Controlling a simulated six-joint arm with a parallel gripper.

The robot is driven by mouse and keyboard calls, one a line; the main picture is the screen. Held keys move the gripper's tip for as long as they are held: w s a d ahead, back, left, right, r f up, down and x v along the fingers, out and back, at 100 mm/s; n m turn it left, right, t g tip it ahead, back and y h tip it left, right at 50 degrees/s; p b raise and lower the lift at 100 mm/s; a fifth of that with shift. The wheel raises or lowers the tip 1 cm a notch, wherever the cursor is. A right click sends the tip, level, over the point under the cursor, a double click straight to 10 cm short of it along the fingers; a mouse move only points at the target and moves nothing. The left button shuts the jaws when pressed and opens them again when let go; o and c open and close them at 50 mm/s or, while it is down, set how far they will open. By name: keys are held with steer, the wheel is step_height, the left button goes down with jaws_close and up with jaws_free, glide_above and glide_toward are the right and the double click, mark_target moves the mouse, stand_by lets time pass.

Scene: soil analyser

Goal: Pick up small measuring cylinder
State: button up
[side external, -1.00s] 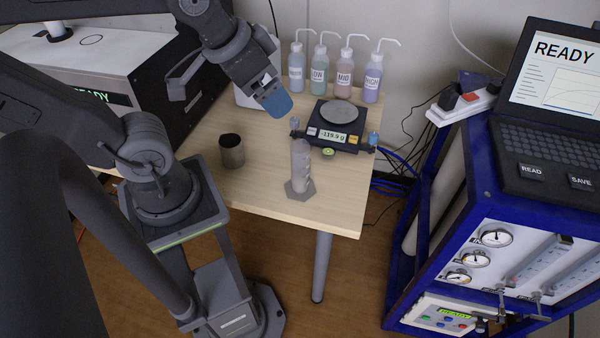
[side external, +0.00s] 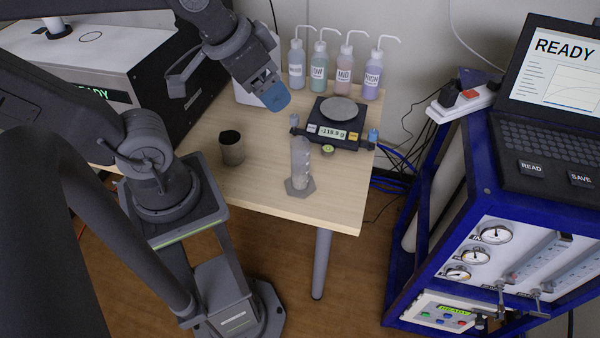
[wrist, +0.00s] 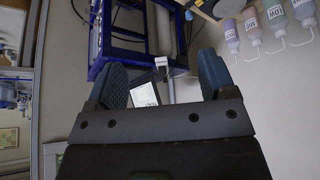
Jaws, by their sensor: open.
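The small measuring cylinder (side external: 300,160) is a clear, pale tube on a hexagonal base. It stands upright near the front right of the wooden table in the side external view. My gripper (side external: 275,97) hangs above the table, behind and to the left of the cylinder, well apart from it. In the wrist view my gripper (wrist: 163,85) shows two blue fingers spread wide with nothing between them. The cylinder cannot be made out in the wrist view.
A dark metal beaker (side external: 231,150) stands left of the cylinder. A balance (side external: 334,125) reading -119.9 g sits behind it, with a small round item (side external: 328,150) in front. Several wash bottles (side external: 319,70) line the back. A blue-framed cart (side external: 470,165) stands right of the table.

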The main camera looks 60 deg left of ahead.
steer(key=w+a+f+n+g, duration=0.3)
steer(key=w+f+n, duration=0.15)
steer(key=n, duration=0.55)
steer(key=n+g, duration=0.3)
steer(key=n, duration=0.9)
glide_above(300, 146)
steer(key=s+d, duration=0.2)
step_height(300, 146, down, 15)
steer(key=shift+w+a+f, duration=0.1)
steer(key=shift+w+f, duration=0.1)
steer(key=shift+f, duration=0.6)
steer(key=shift+w+d+f, duration=0.1)
steer(key=shift+w+f, duration=0.05)
steer(key=shift+f, duration=0.7)
steer(key=shift+w+a+f, duration=0.1)
steer(key=shift+w+f, duration=0.1)
steer(key=shift+f, duration=0.6)
steer(key=shift+c, duration=0.2)
jaws_close()
steer(key=shift+r, duration=0.2)
